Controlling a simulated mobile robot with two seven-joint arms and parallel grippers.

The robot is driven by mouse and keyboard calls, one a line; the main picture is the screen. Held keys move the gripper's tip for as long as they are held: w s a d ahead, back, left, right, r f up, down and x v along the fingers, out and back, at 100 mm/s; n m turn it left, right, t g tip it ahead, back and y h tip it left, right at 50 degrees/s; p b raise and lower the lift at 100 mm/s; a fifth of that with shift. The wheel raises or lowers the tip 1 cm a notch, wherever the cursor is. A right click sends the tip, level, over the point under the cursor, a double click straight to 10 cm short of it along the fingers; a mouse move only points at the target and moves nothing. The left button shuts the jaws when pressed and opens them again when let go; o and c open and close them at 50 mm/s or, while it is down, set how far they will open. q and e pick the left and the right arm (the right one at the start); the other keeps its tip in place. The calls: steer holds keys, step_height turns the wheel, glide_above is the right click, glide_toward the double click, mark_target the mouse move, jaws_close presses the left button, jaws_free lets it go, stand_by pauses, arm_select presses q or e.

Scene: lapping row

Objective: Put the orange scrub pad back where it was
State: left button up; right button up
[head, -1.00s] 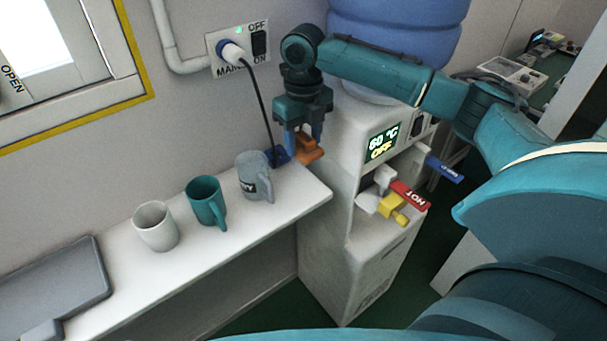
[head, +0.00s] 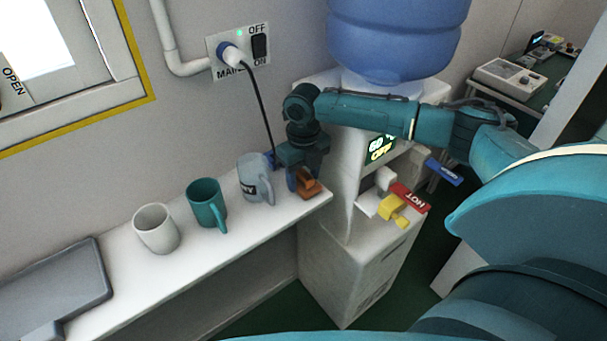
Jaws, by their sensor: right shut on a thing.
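The orange scrub pad (head: 307,187) is between the fingers of my right gripper (head: 304,182), at the right end of the white shelf (head: 120,257). The gripper points down and is shut on the pad. The pad is at or just above the shelf top; I cannot tell whether it touches. The fingers hide part of it. A blue thing (head: 270,160) shows behind the gripper, mostly hidden. My left gripper is not in view.
A grey-blue mug (head: 254,178) stands close left of the gripper. A teal mug (head: 206,203) and a white mug (head: 156,229) stand further left, then a grey tray (head: 55,290). The water dispenser (head: 350,255) with taps stands right of the shelf. A black cord (head: 262,115) hangs behind.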

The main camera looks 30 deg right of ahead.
mark_target(304, 174)
steer(key=shift+f, duration=0.1)
steer(key=o, duration=0.9)
step_height(304, 174, up, 12)
steer(key=shift+r, duration=0.15)
stand_by(0.4)
